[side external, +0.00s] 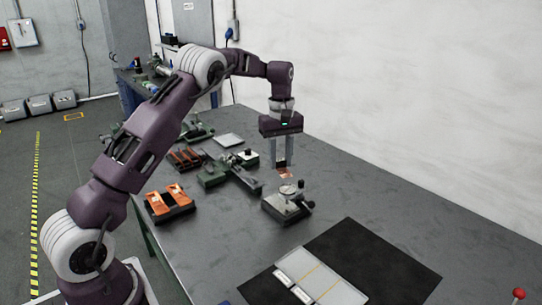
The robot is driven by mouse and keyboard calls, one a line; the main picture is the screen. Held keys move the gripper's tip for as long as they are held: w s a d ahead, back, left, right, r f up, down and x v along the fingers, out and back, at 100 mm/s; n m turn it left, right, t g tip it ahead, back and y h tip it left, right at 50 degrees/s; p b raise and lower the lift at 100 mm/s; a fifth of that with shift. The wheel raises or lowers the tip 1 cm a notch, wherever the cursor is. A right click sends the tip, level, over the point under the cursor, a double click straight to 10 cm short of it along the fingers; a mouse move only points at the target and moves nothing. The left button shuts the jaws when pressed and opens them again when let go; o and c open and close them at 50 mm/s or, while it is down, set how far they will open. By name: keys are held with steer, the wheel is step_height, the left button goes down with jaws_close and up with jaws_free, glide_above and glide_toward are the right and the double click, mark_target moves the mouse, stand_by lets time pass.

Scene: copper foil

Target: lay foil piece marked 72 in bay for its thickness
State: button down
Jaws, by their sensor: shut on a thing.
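My gripper (281,164) points straight down and is shut on a small copper-coloured foil piece (285,175). The foil shows at the fingertips, above a small gauge-like device (285,208) with a round top and a dark base. I cannot read any mark on the foil. A light board (325,278) with a yellow dividing line lies at the front of the table, partly cut off by the frame. Two white labels (303,294) sit at its left edge, too small to read. It looks like the bays.
A dark mat (385,262) lies under and beside the board. A black holder with orange pieces (168,200), a green-based tool (215,177), dark red strips (184,158) and a pale plate (229,140) stand left of my gripper.

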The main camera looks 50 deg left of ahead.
steer(key=s+d+m, duration=0.3)
steer(key=d+m, duration=0.5)
steer(key=d, duration=0.4)
steer(key=m, duration=0.6)
glide_above(306, 261)
step_height(306, 261, down, 6)
steer(key=f, duration=0.1)
steer(key=shift+f, duration=2.45)
steer(key=shift+f, duration=1.4)
steer(key=c, duration=1.3)
jaws_free()
steer(key=shift+c, duration=0.2)
